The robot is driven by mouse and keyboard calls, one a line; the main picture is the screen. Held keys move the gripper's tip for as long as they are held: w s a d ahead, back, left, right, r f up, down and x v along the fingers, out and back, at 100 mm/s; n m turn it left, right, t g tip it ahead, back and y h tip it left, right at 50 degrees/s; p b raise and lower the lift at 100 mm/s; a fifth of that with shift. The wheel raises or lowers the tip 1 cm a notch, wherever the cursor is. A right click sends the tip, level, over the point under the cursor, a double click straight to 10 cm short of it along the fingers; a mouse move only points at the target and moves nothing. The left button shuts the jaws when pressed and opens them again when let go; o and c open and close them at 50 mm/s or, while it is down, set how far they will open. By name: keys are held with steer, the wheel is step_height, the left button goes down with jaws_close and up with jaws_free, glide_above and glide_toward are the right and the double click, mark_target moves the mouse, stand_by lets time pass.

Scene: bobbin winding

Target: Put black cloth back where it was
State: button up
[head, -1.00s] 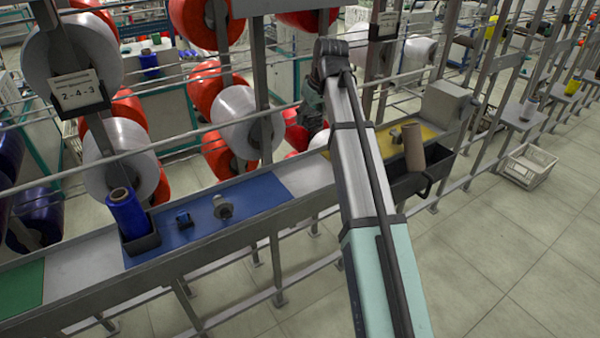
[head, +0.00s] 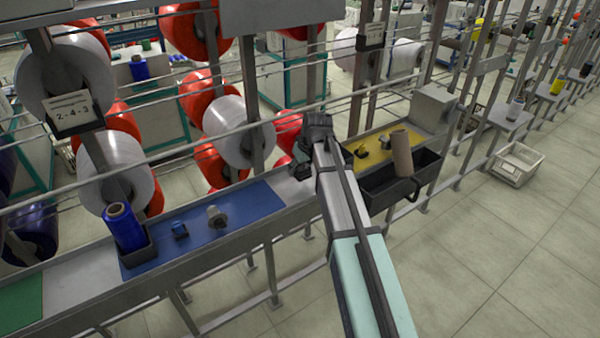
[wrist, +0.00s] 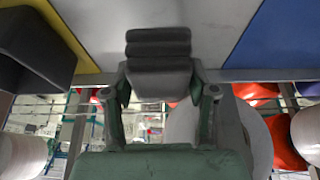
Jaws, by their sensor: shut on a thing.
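The black cloth (wrist: 158,48) shows in the wrist view as a dark folded bundle with several layers. My gripper (wrist: 160,85) is shut on it, with one finger on each side. Behind the cloth is the bare grey stretch of the shelf (wrist: 205,25), between the yellow and blue mats. In the head view my gripper (head: 300,165) is over or close to this grey stretch, at the right end of the blue mat (head: 245,208). My arm and wrist mostly hide the cloth there. I cannot tell whether the cloth touches the shelf.
A blue bobbin (head: 122,226) stands in a dark holder at the left. Small parts lie on the blue mat. The yellow mat (head: 400,140), a brown tube (head: 402,152) and a dark bin (head: 428,167) are at the right. Rails and large spools stand behind the shelf.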

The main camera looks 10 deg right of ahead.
steer(key=shift+f+p, duration=0.3)
steer(key=shift+f, duration=1.15)
steer(key=shift+f, duration=0.1)
steer(key=o, duration=1)
steer(key=shift+r, duration=0.2)
steer(key=b+v, duration=0.3)
steer(key=v, duration=0.9)
steer(key=shift+f, duration=0.1)
